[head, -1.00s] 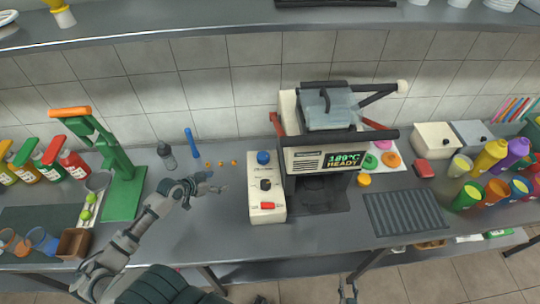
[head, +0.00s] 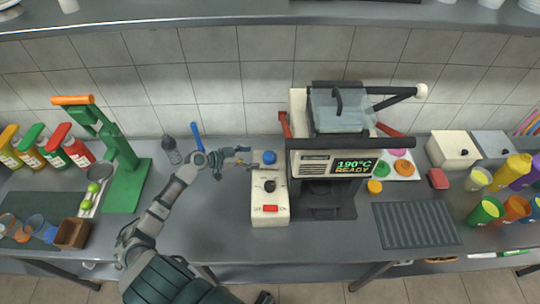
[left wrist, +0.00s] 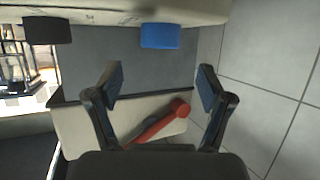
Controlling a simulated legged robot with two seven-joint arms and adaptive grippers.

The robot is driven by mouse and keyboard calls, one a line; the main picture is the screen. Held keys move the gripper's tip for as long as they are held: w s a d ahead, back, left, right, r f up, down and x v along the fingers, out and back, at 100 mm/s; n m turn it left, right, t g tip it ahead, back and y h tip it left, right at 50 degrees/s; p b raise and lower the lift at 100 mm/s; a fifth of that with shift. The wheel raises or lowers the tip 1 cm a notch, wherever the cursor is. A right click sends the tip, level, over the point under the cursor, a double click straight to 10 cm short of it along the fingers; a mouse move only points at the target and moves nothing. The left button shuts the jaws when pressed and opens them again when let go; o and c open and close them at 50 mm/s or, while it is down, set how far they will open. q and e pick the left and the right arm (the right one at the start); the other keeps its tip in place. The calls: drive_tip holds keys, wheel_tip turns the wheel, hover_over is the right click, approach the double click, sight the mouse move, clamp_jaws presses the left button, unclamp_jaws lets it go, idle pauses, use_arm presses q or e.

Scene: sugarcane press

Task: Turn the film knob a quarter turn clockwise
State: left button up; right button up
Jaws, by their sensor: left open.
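A cream control box (head: 257,207) stands on the counter. A blue knob (head: 268,157) is at its back end and a black knob (head: 269,186) at its middle. I cannot read which is the film knob. My left gripper (head: 247,157) is open, just left of the blue knob and pointing towards it. In the left wrist view the blue knob (left wrist: 161,36) lies ahead of the open, empty fingers (left wrist: 160,82), apart from them. The black knob (left wrist: 47,31) is off to the left there.
A red switch (head: 271,208) is at the box's front. The sealing machine (head: 330,165), reading 190°C READY, stands close to the right; its red lever (left wrist: 160,122) shows in the wrist view. A green press (head: 125,185) is left.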

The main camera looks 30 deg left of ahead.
sight(269, 155)
use_arm(q)
drive_tip(key=x, duration=0.7)
drive_tip(key=shift+w+f+p, duration=0.15)
drive_tip(key=shift+w+p, duration=0.15)
drive_tip(key=shift+p, duration=0.05)
drive_tip(key=shift+w+d+f, duration=0.15)
drive_tip(key=shift+w+d, duration=0.1)
drive_tip(key=shift+d, duration=0.2)
drive_tip(key=shift+a, duration=0.1)
drive_tip(key=c, duration=1.2)
drive_tip(key=y+p, duration=0.1)
drive_tip(key=n+t+p, duration=0.1)
drive_tip(key=p, duration=0.1)
drive_tip(key=shift+r+n+y, duration=0.25)
drive_tip(key=shift+n+y, duration=0.05)
drive_tip(key=shift+y, duration=0.1)
drive_tip(key=shift+n, duration=0.3)
drive_tip(key=shift+f+y, duration=0.2)
drive_tip(key=shift+y, duration=0.1)
